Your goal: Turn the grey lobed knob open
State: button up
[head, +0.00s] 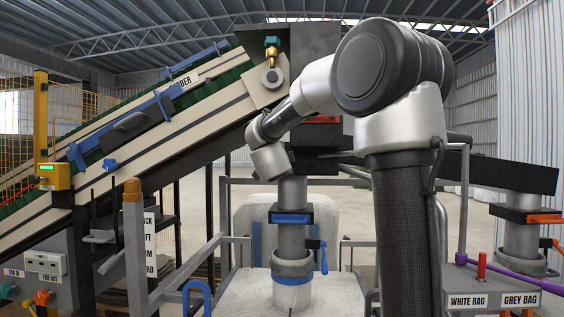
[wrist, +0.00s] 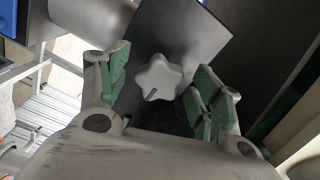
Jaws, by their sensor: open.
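The grey lobed knob (wrist: 160,79) shows in the middle of the wrist view, star-shaped with rounded lobes and a dark slot line on its face. It sits in front of a dark plate (wrist: 183,35). My gripper (wrist: 157,84) is open, with green-padded fingers to the left and right of the knob in the picture. A gap shows on both sides, and I see no contact. I cannot tell whether the fingertips reach as deep as the knob. In the head view the knob is not discernible and my arm hides part of the machine.
A sloping conveyor (head: 150,125) with blue brackets rises across the left. A vertical grey pipe (head: 292,235) with a blue-handled valve (head: 323,257) stands below my wrist. A box labelled WHITE BAG and GREY BAG (head: 497,288) is at lower right. Metal rails surround the pipe.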

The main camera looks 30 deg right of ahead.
jog(key=v, duration=1)
jog(key=shift+a, duration=0.1)
jog(key=w+a+f+n+y, duration=0.2)
jog(key=a+f+n+y, duration=0.4)
jog(key=a+n+y, duration=0.45)
jog(key=s+a+f+n+g+y, duration=0.3)
jog(key=s+a+f+n+g, duration=0.1)
jog(key=s+f+n, duration=0.4)
jog(key=s+d+f+n+g+h, duration=0.1)
jog(key=s+d+f+g, duration=0.1)
jog(key=s, duration=0.6)
jog(key=s+d+f+n+g+h, duration=0.1)
jog(key=s+d+f, duration=0.3)
jog(key=s, duration=0.4)
jog(key=s+d+f+n+g+h, duration=0.1)
jog(key=s+d+f+g, duration=0.2)
jog(key=s, duration=0.6)
jog(key=d, duration=0.2)
jog(key=shift+d+f+g, duration=0.3)
jog(key=shift+f+g, duration=0.05)
jog(key=shift+g, duration=0.05)
